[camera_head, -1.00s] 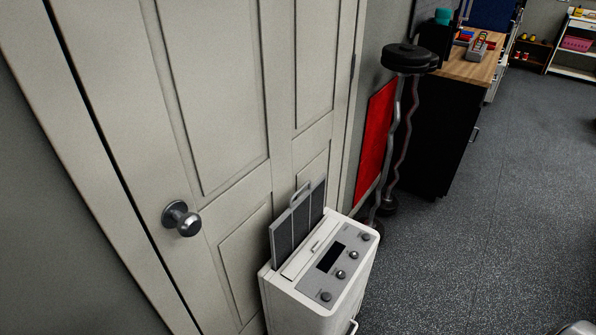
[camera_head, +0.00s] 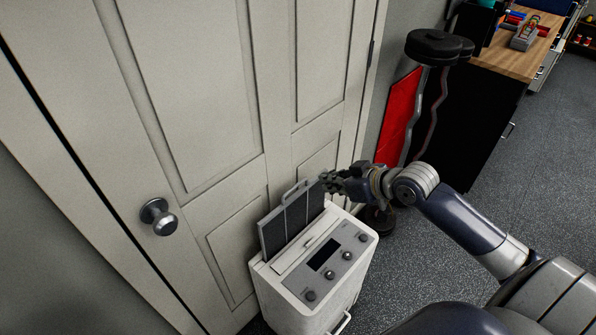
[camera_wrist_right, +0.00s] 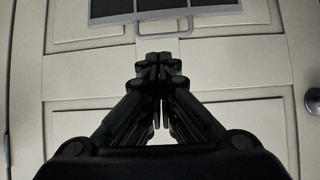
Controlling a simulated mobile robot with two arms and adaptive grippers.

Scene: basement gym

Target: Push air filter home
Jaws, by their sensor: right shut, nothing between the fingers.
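The air filter (camera_head: 290,222) is a dark panel with a grey frame and a loop handle on top. It stands partly out of the slot at the back of a white box-shaped unit (camera_head: 318,302) with a control panel. In the right wrist view the filter (camera_wrist_right: 165,10) is at the top edge, its handle just beyond my fingertips. My right gripper (camera_head: 326,180) is shut and empty, beside the filter's upper right corner; I cannot tell if it touches. It also shows in the right wrist view (camera_wrist_right: 160,62). My left gripper is in no view.
A closed panelled door (camera_head: 200,110) with a round knob (camera_head: 158,217) is right behind the unit. A rack with black weights (camera_head: 432,46) and a red board (camera_head: 399,118) stand to the right. A wood-topped cabinet (camera_head: 500,50) is farther back. Open floor lies to the right.

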